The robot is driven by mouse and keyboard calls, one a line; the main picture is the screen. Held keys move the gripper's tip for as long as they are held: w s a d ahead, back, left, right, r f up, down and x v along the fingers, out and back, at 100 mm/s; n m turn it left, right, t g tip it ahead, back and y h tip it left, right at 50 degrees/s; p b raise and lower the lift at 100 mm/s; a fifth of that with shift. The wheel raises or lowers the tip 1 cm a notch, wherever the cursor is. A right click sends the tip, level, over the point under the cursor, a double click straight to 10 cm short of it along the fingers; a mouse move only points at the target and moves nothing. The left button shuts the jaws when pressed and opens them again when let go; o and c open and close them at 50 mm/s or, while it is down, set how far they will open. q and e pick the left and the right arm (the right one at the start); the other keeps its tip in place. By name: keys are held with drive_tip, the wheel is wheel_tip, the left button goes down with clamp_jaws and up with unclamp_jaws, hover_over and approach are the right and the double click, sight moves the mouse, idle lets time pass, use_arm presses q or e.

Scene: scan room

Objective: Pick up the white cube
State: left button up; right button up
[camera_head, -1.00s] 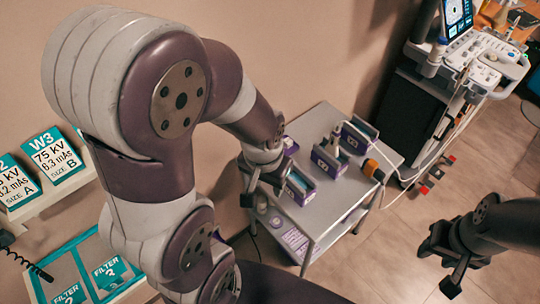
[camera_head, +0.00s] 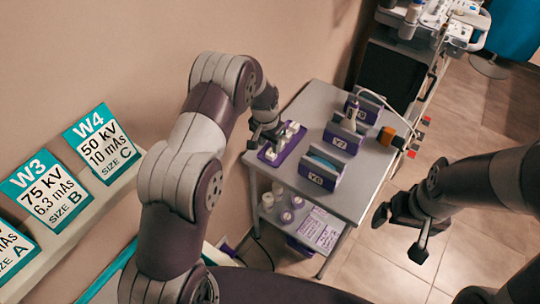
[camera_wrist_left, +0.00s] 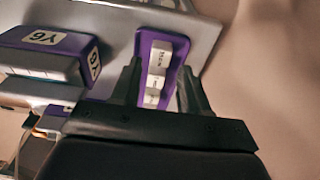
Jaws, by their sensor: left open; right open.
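White cubes (camera_head: 292,127) stand in a row on a purple tray (camera_head: 293,147) at the left back of the grey cart's top. In the left wrist view, white cubes (camera_wrist_left: 157,58) with small dark print lie on the purple tray (camera_wrist_left: 146,37), in line with the gap between my fingers. My left gripper (camera_head: 267,136) is open at the tray and partly hides it and the cubes. Its fingers also show in the left wrist view (camera_wrist_left: 162,88), spread and with no visible grip. I cannot tell its exact height. My right gripper (camera_head: 402,232) is open and empty, right of the cart.
Purple-and-grey boxes labelled Y6 (camera_head: 318,178) and Y7 (camera_head: 341,140) stand right of the tray on the cart (camera_head: 352,205). An orange-ended probe (camera_head: 386,136) lies at the cart's right edge. A wall ledge with cards (camera_head: 100,143) is at the left.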

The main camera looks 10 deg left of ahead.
sight(271, 152)
use_arm(q)
drive_tip(key=f, duration=0.2)
drive_tip(key=w+f, duration=0.1)
drive_tip(key=f, duration=0.1)
drive_tip(key=f+p, duration=0.1)
drive_tip(key=f, duration=0.1)
drive_tip(key=shift+w+d+f, duration=0.1)
drive_tip(key=shift+w+f, duration=0.15)
drive_tip(key=shift+s+r, duration=0.1)
drive_tip(key=c, duration=0.7)
